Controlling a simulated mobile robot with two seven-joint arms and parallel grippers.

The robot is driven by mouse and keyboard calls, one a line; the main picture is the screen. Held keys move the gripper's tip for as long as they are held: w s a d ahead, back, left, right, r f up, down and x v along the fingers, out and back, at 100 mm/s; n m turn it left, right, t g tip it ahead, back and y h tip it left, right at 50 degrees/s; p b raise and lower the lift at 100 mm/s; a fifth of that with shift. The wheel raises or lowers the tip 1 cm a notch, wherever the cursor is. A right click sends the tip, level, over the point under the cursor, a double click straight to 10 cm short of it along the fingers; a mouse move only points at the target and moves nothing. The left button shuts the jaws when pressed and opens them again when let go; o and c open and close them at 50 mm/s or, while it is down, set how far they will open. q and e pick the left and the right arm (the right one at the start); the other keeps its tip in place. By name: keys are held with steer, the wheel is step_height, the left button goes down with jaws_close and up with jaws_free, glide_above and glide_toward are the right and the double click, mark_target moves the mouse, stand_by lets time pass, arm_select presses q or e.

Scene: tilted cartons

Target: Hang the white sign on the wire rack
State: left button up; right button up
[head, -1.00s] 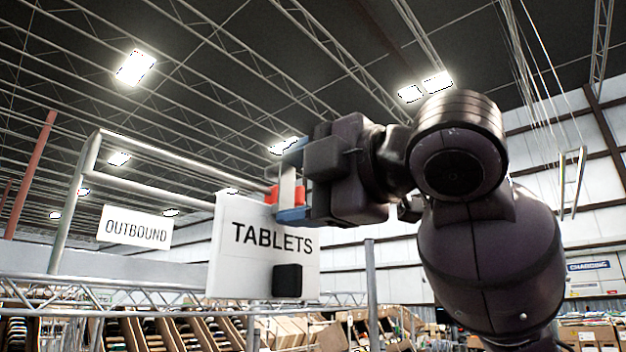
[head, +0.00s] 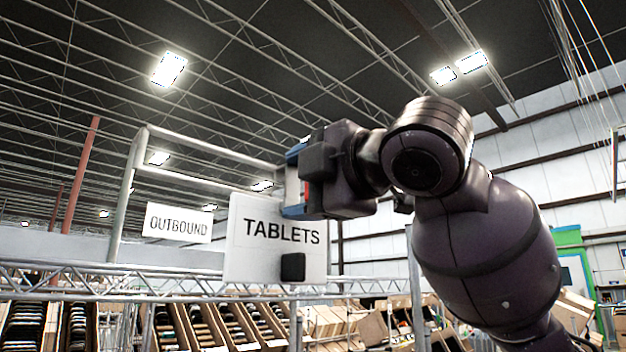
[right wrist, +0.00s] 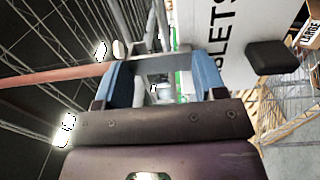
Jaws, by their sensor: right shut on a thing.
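The white sign (head: 262,262), lettered TABLETS with a black block (head: 293,267) on its lower face, hangs roughly upright from my right gripper (head: 295,182). The gripper's blue-tipped fingers are shut at the sign's upper edge. In the right wrist view part of the sign (right wrist: 262,25) shows beside my right gripper (right wrist: 162,75); the exact contact is hard to make out. The wire rack (head: 85,283) crosses the lower head view with zigzag rails, level with the sign's lower part. I cannot tell the depth gap between sign and rack. My left gripper is not in view.
A white OUTBOUND sign (head: 178,223) hangs at the left, near a grey pipe frame (head: 122,200). Tilted cartons (head: 200,325) with contents fill the racking below. A green-edged panel (head: 568,237) stands at the right.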

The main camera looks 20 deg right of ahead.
steer(key=shift+x, duration=2.5)
steer(key=shift+f+b, duration=0.55)
steer(key=shift+f, duration=0.45)
steer(key=o, duration=1.3)
steer(key=b+v, duration=0.1)
steer(key=v, duration=1)
